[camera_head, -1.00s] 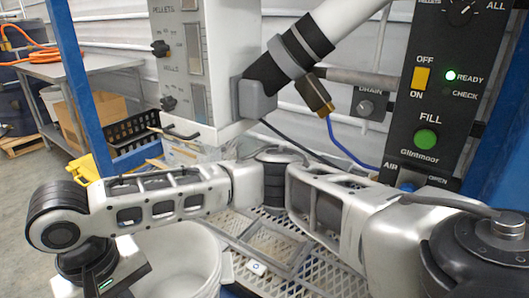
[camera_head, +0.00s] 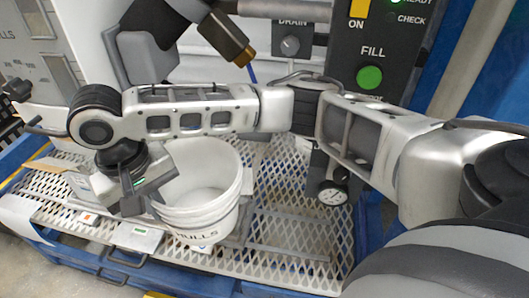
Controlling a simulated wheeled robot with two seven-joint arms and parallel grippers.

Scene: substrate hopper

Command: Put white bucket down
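The white bucket (camera_head: 205,215) is upright over the metal grating, with part of dark lettering on its lower front. Its open mouth faces up and its inside looks empty. My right arm crosses the view from the right and bends down at the left. My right gripper (camera_head: 131,203) points down at the left side of the bucket's rim, touching or very close. Its fingertips are partly hidden, so I cannot tell whether it is shut on the rim. I cannot tell whether the bucket's base rests on the grating (camera_head: 290,235). My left gripper is not in view.
The grating has a blue frame (camera_head: 190,283) along its front. Behind are a control panel with a green FILL button (camera_head: 369,77) and a spout with a brass fitting (camera_head: 226,38). Bare grating lies right of the bucket.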

